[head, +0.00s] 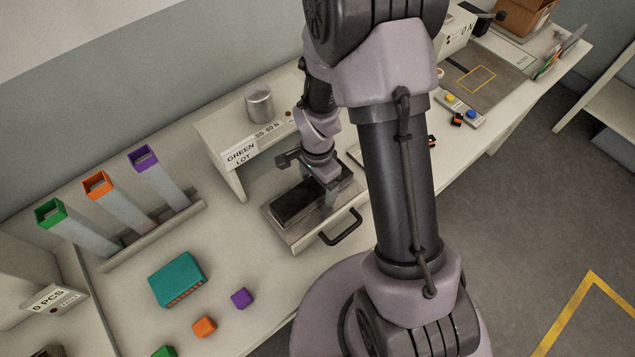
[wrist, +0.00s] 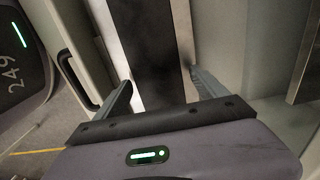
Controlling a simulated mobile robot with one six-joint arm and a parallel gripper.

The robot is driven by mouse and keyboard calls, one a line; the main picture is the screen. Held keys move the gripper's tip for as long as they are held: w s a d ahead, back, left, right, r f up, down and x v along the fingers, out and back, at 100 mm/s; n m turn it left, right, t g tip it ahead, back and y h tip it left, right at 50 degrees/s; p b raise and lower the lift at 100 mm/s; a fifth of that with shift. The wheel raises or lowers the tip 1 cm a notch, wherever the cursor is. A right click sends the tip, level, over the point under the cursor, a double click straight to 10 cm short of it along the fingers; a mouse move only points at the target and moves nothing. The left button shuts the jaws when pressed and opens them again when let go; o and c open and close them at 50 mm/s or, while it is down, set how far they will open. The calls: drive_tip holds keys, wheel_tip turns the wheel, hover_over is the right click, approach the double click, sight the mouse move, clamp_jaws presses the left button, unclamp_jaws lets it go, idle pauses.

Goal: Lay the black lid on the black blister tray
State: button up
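A long black flat piece (head: 300,205) lies in an open drawer (head: 292,242) under the white shelf in the head view. I cannot tell whether it is the lid, the blister tray or both stacked. The wrist view shows a long black strip (wrist: 152,60) running between my fingers, with a pale strip along each side. My gripper (wrist: 162,85) is low over the drawer, its two fingers apart and astride the strip. A small gap shows by the right finger; contact at the left is unclear. In the head view my arm partly hides the drawer's right side.
The drawer's black handle (head: 341,228) sticks out in front. Coloured tubes (head: 155,175), a teal box (head: 177,279) and small cubes (head: 204,326) are at left. Free bench surface lies between.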

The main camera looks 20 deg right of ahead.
wheel_tip(320, 180, up, 18)
drive_tip(key=p, duration=0.4)
drive_tip(key=shift+f+p, duration=0.25)
drive_tip(key=shift+p, duration=0.15)
drive_tip(key=shift+s, duration=0.1)
